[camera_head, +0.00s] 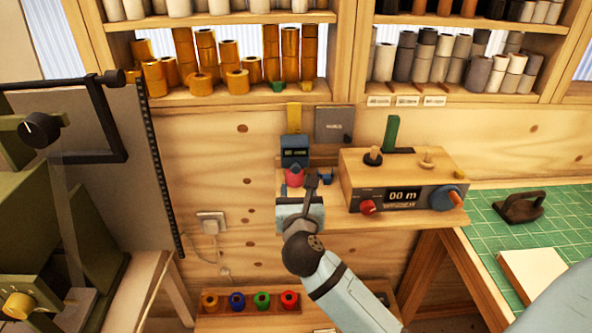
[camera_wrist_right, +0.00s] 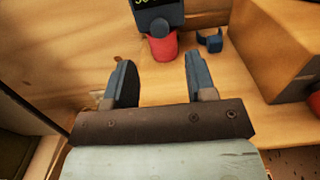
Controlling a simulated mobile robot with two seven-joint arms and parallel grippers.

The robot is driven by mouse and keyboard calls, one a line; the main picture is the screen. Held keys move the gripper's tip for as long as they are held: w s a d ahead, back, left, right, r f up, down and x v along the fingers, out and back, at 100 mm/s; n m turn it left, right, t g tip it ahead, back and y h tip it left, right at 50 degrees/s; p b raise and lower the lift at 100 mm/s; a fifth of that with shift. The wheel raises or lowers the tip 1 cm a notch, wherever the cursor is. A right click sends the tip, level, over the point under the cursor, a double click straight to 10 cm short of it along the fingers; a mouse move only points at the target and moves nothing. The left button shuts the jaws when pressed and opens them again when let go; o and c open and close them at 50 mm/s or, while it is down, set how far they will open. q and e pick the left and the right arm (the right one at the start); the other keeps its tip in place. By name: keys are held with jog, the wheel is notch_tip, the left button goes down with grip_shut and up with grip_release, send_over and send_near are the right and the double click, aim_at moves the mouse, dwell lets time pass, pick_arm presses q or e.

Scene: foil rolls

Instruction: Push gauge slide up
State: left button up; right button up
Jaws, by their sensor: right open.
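The gauge (camera_head: 295,152) is a dark blue-grey block with a small display, in front of the wood wall below a yellow strip (camera_head: 294,117). A red part (camera_head: 294,178) sits under it. I cannot tell which part is the slide. My right gripper (camera_head: 298,188) is open and empty, just in front of and below the red part. Its two fingers stand apart in the right wrist view (camera_wrist_right: 160,80).
A wooden box (camera_head: 402,180) with a display, red knob and blue knob stands right of the gauge on a small shelf. A small blue clip-like thing (camera_wrist_right: 210,41) lies beside the red part. A green mat (camera_head: 555,215) is at right. Shelves of rolls are above.

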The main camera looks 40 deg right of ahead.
aim_at(296, 167)
jog(key=x, duration=0.6)
jog(key=shift+w+d+p, duration=0.1)
jog(key=shift+w+p, duration=0.1)
jog(key=shift+p, duration=0.1)
jog(key=shift+w+d, duration=0.4)
jog(key=shift+w, duration=0.2)
jog(key=shift+c, duration=0.5)
grip_shut()
jog(key=shift+r+p, duration=0.55)
notch_tip(296, 167, up, 7)
jog(key=p, duration=0.6)
jog(key=shift+o, duration=0.5)
grip_release()
